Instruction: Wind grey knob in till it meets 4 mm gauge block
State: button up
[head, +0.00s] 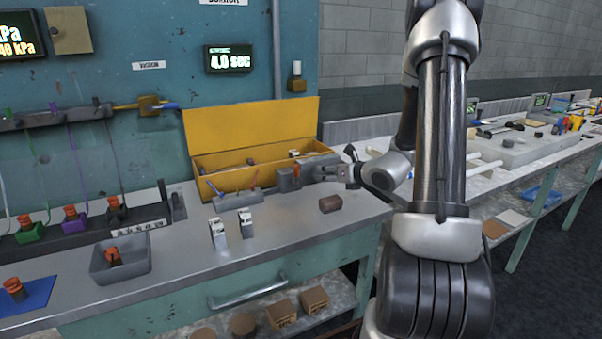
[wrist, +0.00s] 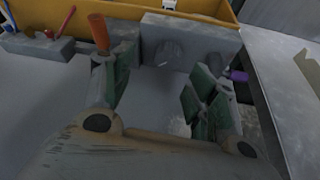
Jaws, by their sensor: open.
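A grey block-shaped fixture (wrist: 215,40) stands in front of the yellow bin, and a round grey knob (wrist: 168,53) shows on its near face in the wrist view. My gripper (wrist: 158,82) is open, with one finger left and one right of the knob's line. The knob appears a little beyond the fingertips; I cannot tell contact. An orange-red upright piece (wrist: 98,32) stands just left of the knob. I cannot make out the 4 mm gauge block for certain.
The open yellow bin (head: 222,182) stands behind. A grey holder with red and blue sticks (wrist: 38,46) is at left.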

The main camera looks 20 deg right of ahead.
aim_at(319, 173)
jog(key=shift+m+h, duration=0.4)
jog(key=shift+m, duration=0.1)
jog(key=x, duration=0.5)
jog(key=d+x, duration=0.1)
jog(key=x, duration=0.2)
jog(key=shift+w+f, duration=0.3)
jog(key=c, duration=1)
jog(key=shift+d, duration=0.1)
jog(key=m+y, duration=0.1)
jog(key=m, duration=0.1)
jog(key=m+y, duration=0.2)
jog(key=shift+d+f+t, duration=0.1)
jog(key=shift+d+t, duration=0.05)
jog(key=shift+t, duration=0.15)
jog(key=m+t+y, duration=0.1)
jog(key=m, duration=0.2)
jog(key=shift+f+m+y, duration=0.1)
jog(key=shift+m+y, duration=0.2)
jog(key=shift+y, duration=0.1)
